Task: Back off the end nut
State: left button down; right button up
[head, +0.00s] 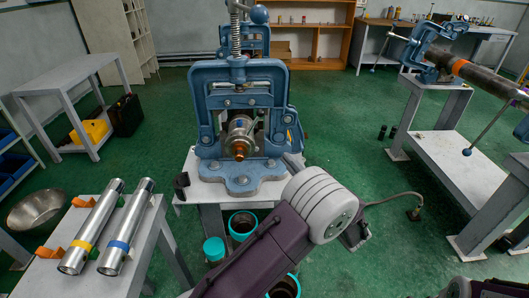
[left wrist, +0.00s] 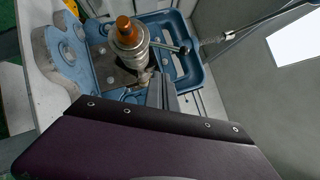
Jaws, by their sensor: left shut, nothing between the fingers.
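A blue pipe vise (head: 238,110) stands on a white bench and holds a short silver fitting (head: 240,128) facing me. A copper-orange end piece, which looks like the end nut (head: 239,150), sits at its front; it also shows in the left wrist view (left wrist: 125,28). My left gripper (head: 292,161) is to the right of the fitting, its fingers shut and empty. In the left wrist view the fingers (left wrist: 158,90) point toward the fitting's side; I cannot tell whether they touch it. My right gripper is not visible.
Two silver pipes with yellow (head: 92,230) and blue (head: 127,228) bands lie on a side table at left. Buckets (head: 243,224) stand below the vise. Another vise (head: 435,48) holds a long pipe at right. Green floor is open between the benches.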

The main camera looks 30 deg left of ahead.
aim_at(244, 135)
pick_arm(q)
jog(key=s+r+x, duration=0.1)
jog(key=x, duration=1.1)
jog(key=shift+r+t, duration=0.4)
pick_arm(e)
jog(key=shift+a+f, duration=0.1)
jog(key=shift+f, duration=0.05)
pick_arm(q)
jog(key=shift+a, duration=0.15)
